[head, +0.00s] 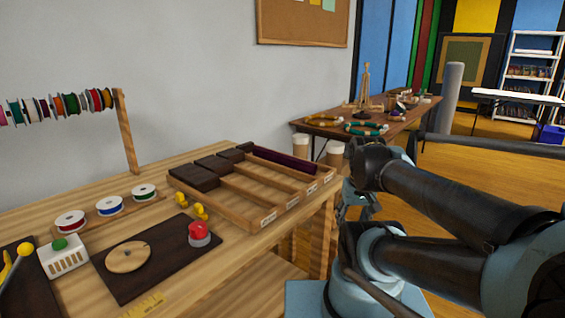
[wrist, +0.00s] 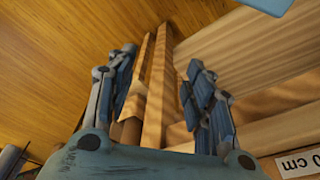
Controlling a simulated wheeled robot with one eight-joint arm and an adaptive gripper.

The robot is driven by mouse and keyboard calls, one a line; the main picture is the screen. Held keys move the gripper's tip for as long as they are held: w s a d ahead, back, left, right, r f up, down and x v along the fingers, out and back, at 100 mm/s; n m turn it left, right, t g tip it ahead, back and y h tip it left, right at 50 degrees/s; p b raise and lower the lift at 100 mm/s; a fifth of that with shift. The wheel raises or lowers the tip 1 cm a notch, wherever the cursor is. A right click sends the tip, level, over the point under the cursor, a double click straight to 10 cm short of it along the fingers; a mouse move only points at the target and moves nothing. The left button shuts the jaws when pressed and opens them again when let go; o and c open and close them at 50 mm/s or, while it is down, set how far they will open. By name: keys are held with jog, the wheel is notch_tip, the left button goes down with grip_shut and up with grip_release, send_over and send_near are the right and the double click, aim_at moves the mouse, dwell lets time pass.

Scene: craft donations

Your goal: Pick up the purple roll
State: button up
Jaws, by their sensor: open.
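A dark purple roll (head: 283,158) lies in the rear compartment of a divided wooden tray (head: 262,218) on the workbench. Dark brown blocks (head: 195,175) lie at the left ends of the tray's compartments. My gripper (head: 358,203) is right of the tray, beyond the bench's right end, partly hidden by my arm. In the wrist view my gripper (wrist: 163,60) is open, with wooden bars and floor between and beyond its fingers. The roll does not show in the wrist view.
Spools (head: 110,205), a red button (head: 199,232) and a dark board (head: 165,255) occupy the bench's left and front. A thread rack (head: 126,135) stands behind. Another table (head: 395,125) with craft items stands farther back. Bench edge and wooden supports are close to my gripper.

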jog(key=w+a+r+n, duration=0.3)
jog(key=w+a+r, duration=0.1)
jog(key=w+r, duration=0.6)
notch_tip(320, 180, up, 15)
jog(key=n+g, duration=0.2)
jog(key=n, duration=0.5)
send_over(280, 155)
jog(key=w, duration=0.1)
notch_tip(280, 155, down, 11)
jog(key=shift+w+a, duration=0.15)
jog(key=shift+f, duration=2.95)
jog(key=shift+c, duration=0.4)
jog(key=c, duration=0.8)
